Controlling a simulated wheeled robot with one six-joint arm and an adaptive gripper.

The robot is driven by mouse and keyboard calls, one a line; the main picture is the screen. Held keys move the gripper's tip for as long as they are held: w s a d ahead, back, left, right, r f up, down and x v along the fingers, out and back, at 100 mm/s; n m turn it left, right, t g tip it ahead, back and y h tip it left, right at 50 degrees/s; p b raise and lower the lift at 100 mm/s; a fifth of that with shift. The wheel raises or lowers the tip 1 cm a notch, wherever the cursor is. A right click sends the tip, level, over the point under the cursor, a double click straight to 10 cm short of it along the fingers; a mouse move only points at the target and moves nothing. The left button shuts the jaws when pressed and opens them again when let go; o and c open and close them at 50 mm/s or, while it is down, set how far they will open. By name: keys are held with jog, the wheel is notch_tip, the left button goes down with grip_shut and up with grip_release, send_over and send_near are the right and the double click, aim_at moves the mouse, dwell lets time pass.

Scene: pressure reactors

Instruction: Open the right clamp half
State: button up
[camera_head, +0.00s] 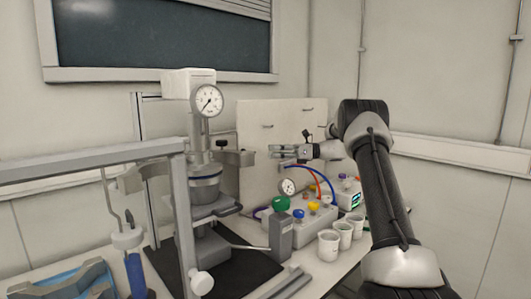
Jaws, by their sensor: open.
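The pressure reactor (205,190) stands left of centre, with a round dial gauge (207,100) on its head. A grey block that looks like the right clamp half (236,158) sits at the right side of the head, with a dark knob by it. A similar block, likely the left clamp half (131,178), sits out to the left, partly behind a grey frame. I cannot tell how closely the right block meets the vessel. My gripper (274,151) is to the right of the right block, pointing left, open and empty, apparently apart from it.
A grey frame (90,160) crosses the left foreground.

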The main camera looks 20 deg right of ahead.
jog(key=shift+d, duration=0.15)
jog(key=shift+c, duration=0.2)
jog(key=shift+d, duration=0.2)
jog(key=c, duration=0.3)
jog(key=r, duration=0.1)
jog(key=s+d+r, duration=0.1)
jog(key=r, duration=0.2)
jog(key=shift+s+d+r, duration=0.2)
jog(key=shift+s+r, duration=0.05)
jog(key=shift+r, duration=0.1)
grip_shut()
jog(key=s+r+m+t, duration=0.3)
jog(key=s+r+m, duration=0.1)
jog(key=s, duration=0.4)
jog(key=s+a+f+m+t+h, duration=0.2)
jog(key=s+a+m+t+h, duration=0.15)
jog(key=s+m, duration=0.45)
jog(key=m+t+h, duration=0.2)
jog(key=m, duration=0.8)
send_near(245, 159)
jog(key=shift+x, duration=2.4)
